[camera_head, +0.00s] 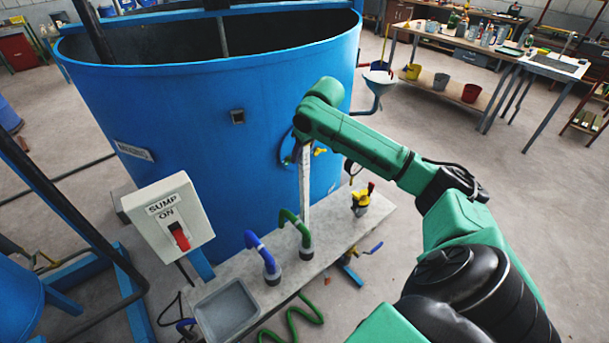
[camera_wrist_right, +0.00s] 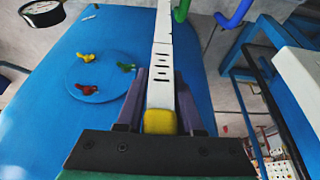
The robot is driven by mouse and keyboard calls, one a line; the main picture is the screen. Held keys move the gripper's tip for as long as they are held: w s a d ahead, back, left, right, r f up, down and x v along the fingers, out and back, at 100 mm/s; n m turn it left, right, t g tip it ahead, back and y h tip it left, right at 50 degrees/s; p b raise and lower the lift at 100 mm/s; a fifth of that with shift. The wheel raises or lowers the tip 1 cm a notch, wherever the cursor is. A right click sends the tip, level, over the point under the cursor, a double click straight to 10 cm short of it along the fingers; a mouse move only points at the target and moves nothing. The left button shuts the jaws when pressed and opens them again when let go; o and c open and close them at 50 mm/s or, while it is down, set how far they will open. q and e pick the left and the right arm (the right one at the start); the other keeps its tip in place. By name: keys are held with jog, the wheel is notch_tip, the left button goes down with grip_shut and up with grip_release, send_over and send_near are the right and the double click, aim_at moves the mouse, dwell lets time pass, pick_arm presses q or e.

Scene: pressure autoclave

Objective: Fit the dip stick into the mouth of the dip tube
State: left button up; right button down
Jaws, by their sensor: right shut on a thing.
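The dip stick (camera_head: 305,185) is a long white bar with dark marks and a yellow end. In the head view it hangs close to upright in front of the blue tank, over the narrow bench. Its low end is near the bench, beside the green hose; I cannot tell whether it touches anything. In the right wrist view the dip stick (camera_wrist_right: 160,65) runs away from my right gripper (camera_wrist_right: 160,102), whose two fingers are shut on it near the yellow end. The right fingers are mostly hidden by my arm in the head view. I cannot make out the dip tube or its mouth. My left gripper is not in view.
The blue tank (camera_head: 190,110) stands right behind the stick, with a round valve plate (camera_wrist_right: 98,77). The bench (camera_head: 330,237) carries a blue hose (camera_head: 262,252), a green hose (camera_head: 296,226), a yellow fitting (camera_head: 361,202) and a grey tray (camera_head: 226,309). A sump switch box (camera_head: 165,215) stands left.

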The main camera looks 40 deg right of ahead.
jog(key=shift+r, duration=0.15)
dwell(0.3)
notch_tip(320, 180, up, 10)
jog(key=shift+w+r+b, duration=0.1)
jog(key=shift+w+b, duration=0.05)
jog(key=shift+b, duration=0.85)
notch_tip(320, 180, up, 10)
jog(key=p, duration=0.1)
jog(key=shift+s+f, duration=0.2)
